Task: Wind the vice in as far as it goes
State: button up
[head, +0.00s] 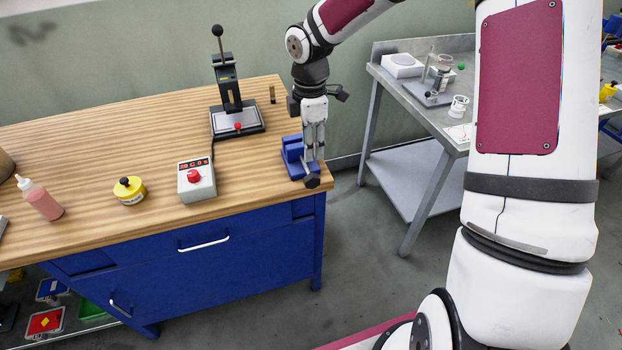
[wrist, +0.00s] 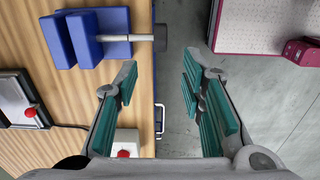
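The blue vice (head: 292,158) is at the right front corner of the wooden bench. In the wrist view the vice (wrist: 85,38) lies at the top left, its two jaws close together; I cannot tell whether they touch. A grey screw shaft runs right from it to a dark handle (wrist: 161,38), which sticks out past the bench edge. The handle (head: 313,181) also shows in the head view. My gripper (head: 315,150) points down over the vice's handle end and partly hides the vice. In the wrist view my gripper (wrist: 160,82) is open with nothing between its teal-padded fingers.
A lever press (head: 235,112) stands behind the vice. A grey box with a red button (head: 196,181), a yellow round container (head: 129,190) and a pink bottle (head: 40,198) are farther left. A grey metal table (head: 430,115) stands right, across an open floor gap.

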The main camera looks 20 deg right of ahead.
aim_at(310, 176)
notch_tip(310, 176, down, 12)
jog(key=shift+f, duration=0.15)
dwell(0.4)
grip_shut()
